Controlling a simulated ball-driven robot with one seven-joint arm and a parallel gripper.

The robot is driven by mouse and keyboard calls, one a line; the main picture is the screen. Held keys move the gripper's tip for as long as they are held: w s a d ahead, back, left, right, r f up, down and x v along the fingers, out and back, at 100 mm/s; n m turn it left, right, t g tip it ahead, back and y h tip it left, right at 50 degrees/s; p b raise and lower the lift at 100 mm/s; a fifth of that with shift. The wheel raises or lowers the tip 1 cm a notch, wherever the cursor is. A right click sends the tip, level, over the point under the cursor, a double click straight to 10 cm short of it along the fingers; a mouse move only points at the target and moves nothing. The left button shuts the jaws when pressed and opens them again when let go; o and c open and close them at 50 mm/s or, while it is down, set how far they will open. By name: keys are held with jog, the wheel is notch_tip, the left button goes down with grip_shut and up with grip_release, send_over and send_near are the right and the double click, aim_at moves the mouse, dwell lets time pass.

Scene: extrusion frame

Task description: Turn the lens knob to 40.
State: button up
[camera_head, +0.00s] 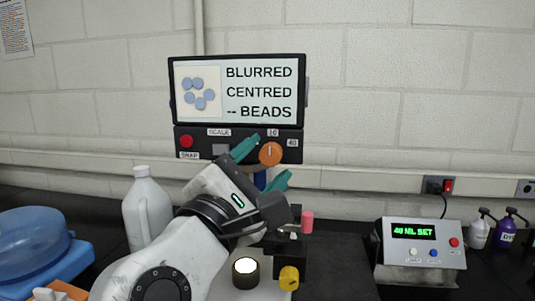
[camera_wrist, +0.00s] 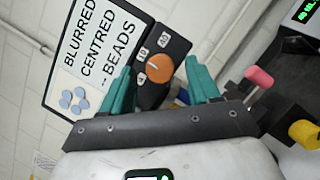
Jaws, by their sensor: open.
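The orange lens knob (camera_head: 270,153) is on the dark panel below the screen, with labels 10 above it and 40 to its upper right. In the wrist view the knob (camera_wrist: 159,69) shows labels 4, 10 and 40 around it, and its light pointer mark appears to face 10. In the wrist view the knob shows between the fingers of my gripper (camera_wrist: 158,72). I cannot tell whether they touch it.
The screen (camera_head: 238,92) reads "BLURRED CENTRED -- BEADS" beside blue beads. A red snap button (camera_head: 186,141) is left on the panel. Below stand a pink knob (camera_head: 307,221) and a yellow knob (camera_head: 289,277). A white jug (camera_head: 147,207) stands left; a control box (camera_head: 420,247) stands right.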

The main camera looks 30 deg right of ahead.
jog(key=shift+x, duration=0.9)
jog(key=c, duration=1)
